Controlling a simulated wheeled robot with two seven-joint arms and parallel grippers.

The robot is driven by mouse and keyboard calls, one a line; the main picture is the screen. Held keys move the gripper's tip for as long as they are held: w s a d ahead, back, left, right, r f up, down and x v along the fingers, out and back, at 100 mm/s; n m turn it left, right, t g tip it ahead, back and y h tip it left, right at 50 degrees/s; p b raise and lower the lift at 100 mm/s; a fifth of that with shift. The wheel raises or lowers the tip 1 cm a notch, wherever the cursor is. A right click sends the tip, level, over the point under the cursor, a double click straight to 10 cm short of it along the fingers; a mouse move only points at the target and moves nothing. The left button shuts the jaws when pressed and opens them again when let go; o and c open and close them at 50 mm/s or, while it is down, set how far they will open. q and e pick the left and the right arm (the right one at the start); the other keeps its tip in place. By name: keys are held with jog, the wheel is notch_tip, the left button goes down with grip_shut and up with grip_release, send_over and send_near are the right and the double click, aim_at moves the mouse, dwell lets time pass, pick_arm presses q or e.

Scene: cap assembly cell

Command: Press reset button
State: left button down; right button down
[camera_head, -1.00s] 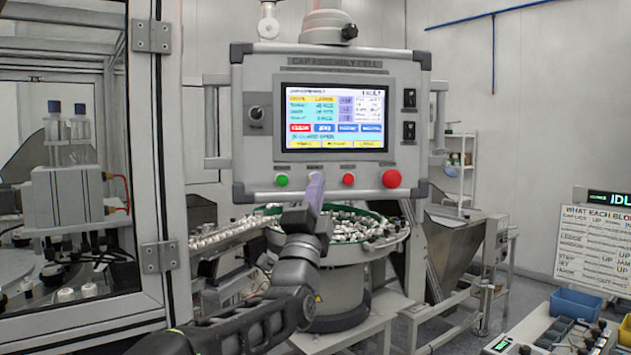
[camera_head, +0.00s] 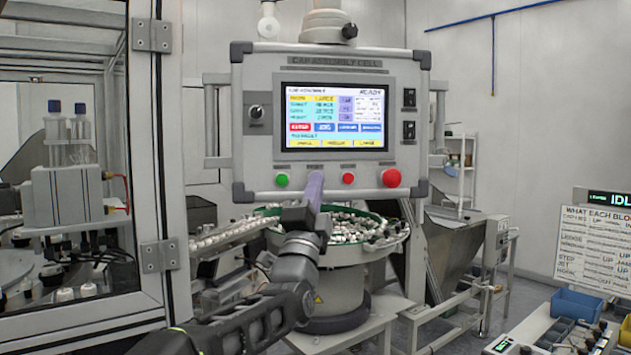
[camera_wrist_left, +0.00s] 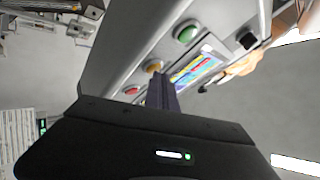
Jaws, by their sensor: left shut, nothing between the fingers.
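The control panel (camera_head: 222,120) shows a lit screen (camera_head: 334,116) that reads READY at its top right. My right gripper is not in view.
A bowl feeder (camera_head: 350,253) full of small caps stands below the panel, close under my left arm. A framed glass enclosure (camera_head: 160,200) stands at the left. A hopper (camera_head: 465,248) and a blue bin (camera_head: 577,304) are at the right.

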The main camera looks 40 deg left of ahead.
pick_arm(q)
jog(key=shift+s+d+b, duration=0.3)
jog(key=shift+b, duration=0.15)
jog(key=s+d+b, duration=0.3)
jog(key=s+d, duration=0.1)
jog(key=shift+d, duration=0.2)
dwell(0.4)
dwell(0.7)
